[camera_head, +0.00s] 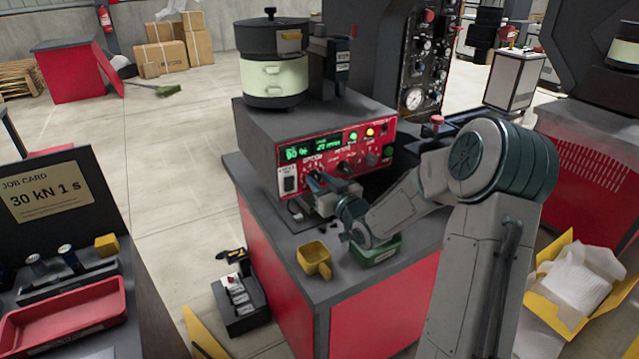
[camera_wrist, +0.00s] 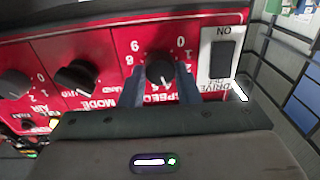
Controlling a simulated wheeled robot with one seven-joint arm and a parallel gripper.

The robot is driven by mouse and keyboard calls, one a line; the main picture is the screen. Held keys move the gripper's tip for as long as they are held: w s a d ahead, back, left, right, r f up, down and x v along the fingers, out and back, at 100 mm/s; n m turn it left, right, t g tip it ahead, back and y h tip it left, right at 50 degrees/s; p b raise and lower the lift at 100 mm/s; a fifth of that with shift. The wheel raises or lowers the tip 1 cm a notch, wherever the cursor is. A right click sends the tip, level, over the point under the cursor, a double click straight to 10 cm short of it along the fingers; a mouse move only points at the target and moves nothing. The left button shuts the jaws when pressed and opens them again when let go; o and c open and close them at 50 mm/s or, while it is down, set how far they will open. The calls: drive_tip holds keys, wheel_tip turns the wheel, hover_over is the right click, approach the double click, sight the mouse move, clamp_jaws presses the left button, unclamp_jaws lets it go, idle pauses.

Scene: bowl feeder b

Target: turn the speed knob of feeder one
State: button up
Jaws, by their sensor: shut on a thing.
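Feeder one's red control panel (camera_head: 345,152) is on the front of a grey base, under a pale green bowl (camera_head: 274,80). Its display is lit green. In the wrist view, upside down, the black speed knob (camera_wrist: 159,72) sits on the panel (camera_wrist: 112,52) within a ring of white numbers. My gripper (camera_wrist: 160,88) is shut on the speed knob, one finger at each side. In the head view my gripper (camera_head: 317,184) reaches the panel's lower left and hides the knob. The knob's exact pointer setting is hard to read.
In the wrist view, a black drive switch (camera_wrist: 222,61) is right of the knob and a mode knob (camera_wrist: 78,77) is left. A yellow scoop (camera_head: 314,259) and a green tray (camera_head: 376,251) are on the bench (camera_head: 289,240) below my arm.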

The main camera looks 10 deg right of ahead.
idle(0.3)
drive_tip(key=o, duration=1)
drive_tip(key=b+v, duration=0.1)
drive_tip(key=v, duration=1.3)
drive_tip(key=shift+a, duration=0.1)
